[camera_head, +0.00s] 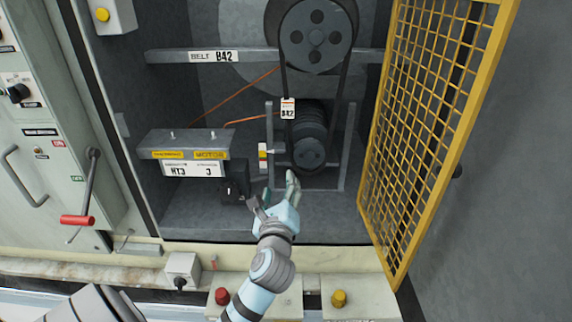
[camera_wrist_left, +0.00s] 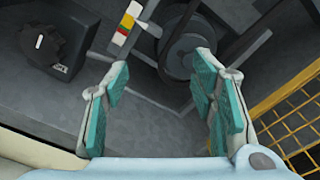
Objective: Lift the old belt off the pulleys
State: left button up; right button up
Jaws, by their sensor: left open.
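The old belt (camera_head: 284,78) is black and runs around the large upper pulley (camera_head: 316,36) and down around the small lower motor pulley (camera_head: 309,153). My left gripper (camera_head: 280,186) is open and empty, just below and left of the lower pulley, apart from the belt. In the left wrist view, its teal finger pads (camera_wrist_left: 160,100) are spread wide, with the lower pulley (camera_wrist_left: 187,55) and belt beyond them. My right gripper is not in view.
A yellow mesh guard door (camera_head: 425,120) stands open at the right. A motor base block (camera_head: 185,150) and a black knob (camera_head: 235,182) sit left of my gripper. A red-yellow-green gauge (camera_head: 263,157) stands beside the lower pulley. The cabinet floor (camera_head: 330,225) is clear at the front.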

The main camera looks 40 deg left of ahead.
pick_arm(q)
jog(key=w+r+m+t+y, duration=0.2)
jog(key=w+r+m+t, duration=0.1)
jog(key=r+m, duration=0.55)
jog(key=n+b, duration=0.2)
jog(key=b, duration=0.1)
send_near(288, 110)
jog(key=x, duration=0.3)
jog(key=p+x, duration=0.1)
jog(key=x, duration=0.6)
jog(key=shift+w+a+r, duration=0.15)
jog(key=shift+w+a, duration=0.1)
jog(key=shift+w, duration=0.05)
jog(key=shift+w+a+r, duration=0.15)
jog(key=shift+c, duration=0.2)
grip_shut()
